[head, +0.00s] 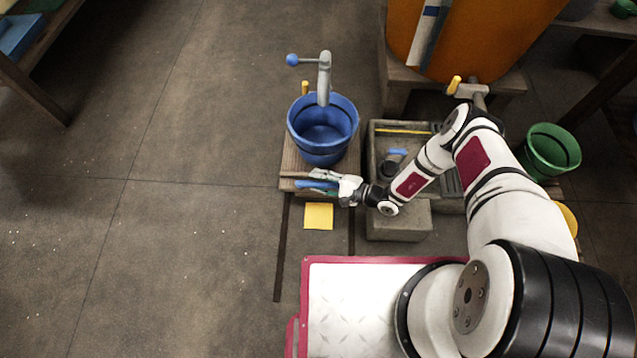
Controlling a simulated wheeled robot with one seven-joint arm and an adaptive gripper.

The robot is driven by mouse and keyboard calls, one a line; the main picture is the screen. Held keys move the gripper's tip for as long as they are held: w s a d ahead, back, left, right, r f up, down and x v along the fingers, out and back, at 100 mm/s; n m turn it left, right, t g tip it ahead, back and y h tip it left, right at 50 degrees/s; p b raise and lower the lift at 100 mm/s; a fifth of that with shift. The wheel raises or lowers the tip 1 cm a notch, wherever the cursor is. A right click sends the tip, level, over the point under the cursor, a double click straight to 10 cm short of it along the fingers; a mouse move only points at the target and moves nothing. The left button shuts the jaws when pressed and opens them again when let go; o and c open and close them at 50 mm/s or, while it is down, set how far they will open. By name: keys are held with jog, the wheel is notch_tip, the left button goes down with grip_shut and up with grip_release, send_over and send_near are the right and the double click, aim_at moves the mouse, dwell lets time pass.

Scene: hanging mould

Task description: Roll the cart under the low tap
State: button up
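A low wooden cart (290,165) stands on the floor with a blue bucket (323,130) on it. A grey tap with a blue ball knob (324,78) rises at the bucket's far side, and in this view its lower end overlaps the bucket's far rim. A blue bar (317,185) shows at the cart's near edge. My gripper (318,180) is at that edge, its fingers on either side of the blue bar. I cannot tell whether they press on it. A second tap with a yellow handle (467,88) is to the right, partly hidden by my arm.
Two dark floor strips (282,250) run from the cart toward me. A yellow square (318,216) lies between them. A grey stone trough (400,128) stands right of the cart, with an orange vat (470,40) behind and a green bucket (549,150) farther right. The left floor is clear.

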jog(key=shift+s, duration=0.15)
jog(key=v, duration=1.2)
dwell(0.3)
